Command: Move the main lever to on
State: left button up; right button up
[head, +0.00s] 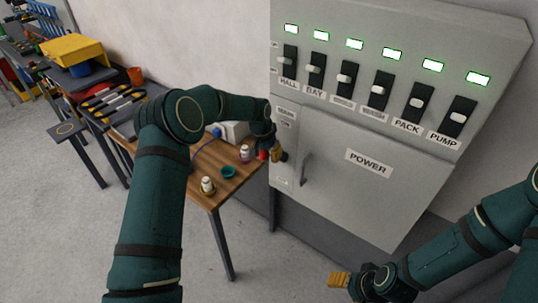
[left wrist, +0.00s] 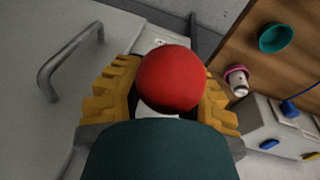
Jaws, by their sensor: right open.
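The grey power cabinet (head: 345,185) has a MAIN label and an ON label (head: 285,124) on its left edge. The main lever's red knob (left wrist: 170,78) sits between the yellow fingers of my left gripper (left wrist: 165,92), which touch it on both sides. In the head view the red knob (head: 262,155) shows beside my left gripper (head: 277,155), below the ON label. The lever's shaft is hidden, so its exact angle cannot be told. My right gripper (head: 338,280) is at the bottom, below the cabinet, open and empty.
A cabinet handle (head: 304,169) stands just right of my left gripper. Several breaker switches (head: 380,90) with lit green lamps line the cabinet's top. A wooden table (head: 225,190) with a teal bowl (head: 228,172) and small bottles (head: 208,185) stands left of the cabinet.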

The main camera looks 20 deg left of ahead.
pick_arm(q)
jog(key=shift+o, duration=0.6)
jog(key=shift+w, duration=0.1)
jog(key=shift+r, duration=0.1)
jog(key=v, duration=1.2)
